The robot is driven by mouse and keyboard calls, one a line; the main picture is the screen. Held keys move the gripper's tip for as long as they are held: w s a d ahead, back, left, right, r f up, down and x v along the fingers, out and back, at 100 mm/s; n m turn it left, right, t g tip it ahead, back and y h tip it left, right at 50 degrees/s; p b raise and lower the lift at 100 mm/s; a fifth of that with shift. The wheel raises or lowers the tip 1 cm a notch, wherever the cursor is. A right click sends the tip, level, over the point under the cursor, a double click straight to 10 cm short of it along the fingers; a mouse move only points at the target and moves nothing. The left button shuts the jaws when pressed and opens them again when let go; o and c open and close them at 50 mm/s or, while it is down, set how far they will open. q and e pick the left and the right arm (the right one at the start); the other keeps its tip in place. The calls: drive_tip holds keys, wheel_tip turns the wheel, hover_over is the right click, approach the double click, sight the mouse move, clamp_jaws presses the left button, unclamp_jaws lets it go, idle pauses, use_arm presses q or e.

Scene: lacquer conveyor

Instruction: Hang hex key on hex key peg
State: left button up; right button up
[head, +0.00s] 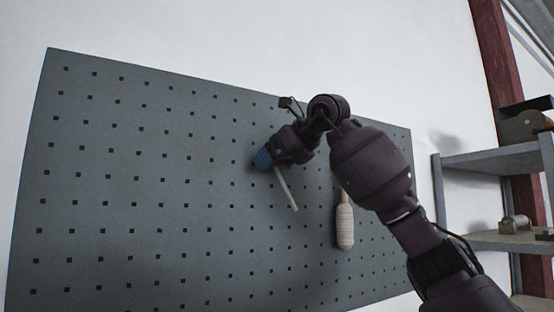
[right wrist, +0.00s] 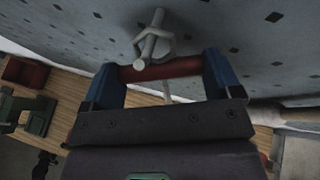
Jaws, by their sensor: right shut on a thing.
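My right gripper (head: 268,158) is in front of the pegboard, its blue fingertips close to the board. In the right wrist view my right gripper (right wrist: 162,72) has its two blue fingers shut on the ends of a reddish-brown bar, the handle of the hex key (right wrist: 175,69). The hex key's pale shaft (head: 287,190) hangs down and slants right below the fingers. A grey metal peg (right wrist: 152,44) with a hexagonal base sticks out of the board. Its tip overlaps the handle in the wrist view; I cannot tell whether they touch. My left gripper is not in view.
The grey pegboard (head: 130,180) with rows of holes is on a white wall. A beige-wrapped handle (head: 344,225) hangs on it, right of the hex key and close to my arm. A metal shelf (head: 485,160) stands at the right. The board's left side is clear.

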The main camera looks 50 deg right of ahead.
drive_tip(key=o, duration=0.8)
drive_tip(key=shift+c, duration=0.2)
drive_tip(key=p+v, duration=0.1)
drive_tip(key=v, duration=1)
